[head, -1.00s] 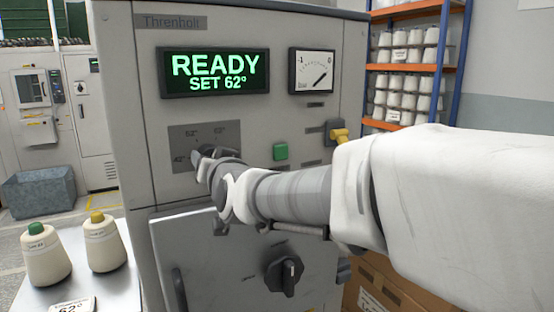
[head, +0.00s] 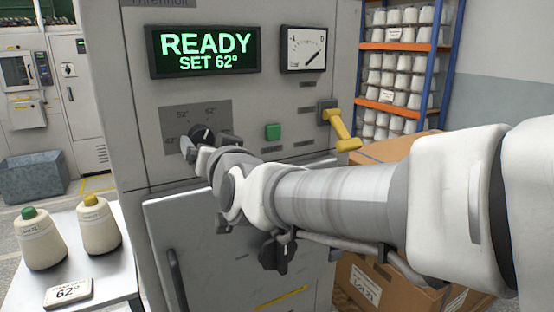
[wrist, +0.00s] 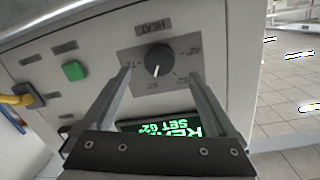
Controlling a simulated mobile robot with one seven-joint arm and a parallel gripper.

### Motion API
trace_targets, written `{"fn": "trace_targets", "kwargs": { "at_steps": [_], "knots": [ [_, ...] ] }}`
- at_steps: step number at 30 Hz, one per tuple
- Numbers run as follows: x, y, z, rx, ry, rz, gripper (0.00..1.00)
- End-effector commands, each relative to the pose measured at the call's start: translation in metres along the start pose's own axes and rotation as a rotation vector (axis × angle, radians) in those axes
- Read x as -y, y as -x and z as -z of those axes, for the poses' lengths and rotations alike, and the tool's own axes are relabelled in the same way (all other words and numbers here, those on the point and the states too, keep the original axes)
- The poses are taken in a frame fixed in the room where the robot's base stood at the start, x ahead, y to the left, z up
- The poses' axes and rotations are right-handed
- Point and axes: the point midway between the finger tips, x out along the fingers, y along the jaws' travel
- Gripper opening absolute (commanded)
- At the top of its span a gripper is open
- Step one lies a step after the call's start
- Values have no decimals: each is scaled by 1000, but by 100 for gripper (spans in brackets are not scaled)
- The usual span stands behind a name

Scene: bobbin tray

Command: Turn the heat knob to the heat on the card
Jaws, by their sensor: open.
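The black heat knob (wrist: 158,58) sits on a grey plate on the machine front, with a white pointer line. The pointer points to the display side, around the 62 mark; the small marks are hard to read. In the head view the knob (head: 203,132) shows partly behind my gripper (head: 192,148). In the wrist view my gripper (wrist: 158,78) is open, its fingers apart on either side of the knob's line, holding nothing. Contact with the knob is not visible. The card (head: 68,292) reads 62°. The display (head: 205,50) reads READY, SET 62°.
A green button (head: 272,131), a yellow-handled lever (head: 341,130) and a dial gauge (head: 303,48) are on the same panel. A lower black knob (head: 276,252) sits below my arm. Two cones of yarn (head: 40,240) stand on the side table. A cardboard box (head: 370,285) stands at right.

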Motion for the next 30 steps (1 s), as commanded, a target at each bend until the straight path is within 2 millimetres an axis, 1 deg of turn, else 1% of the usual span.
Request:
{"fn": "trace_targets", "kwargs": {
  "at_steps": [1, 3, 15, 18, 22, 30],
  "knots": [
    [0, 11, 2, -2, -1, 0, 92],
    [0, 23, 2, -3, -2, -1, 92],
    [0, 89, 2, -3, -1, -1, 92],
    [0, 100, 1, -2, -1, -1, 92],
    [0, 111, 1, -2, -1, -1, 92],
    [0, 117, 0, 0, 0, -1, 92]
  ]
}}
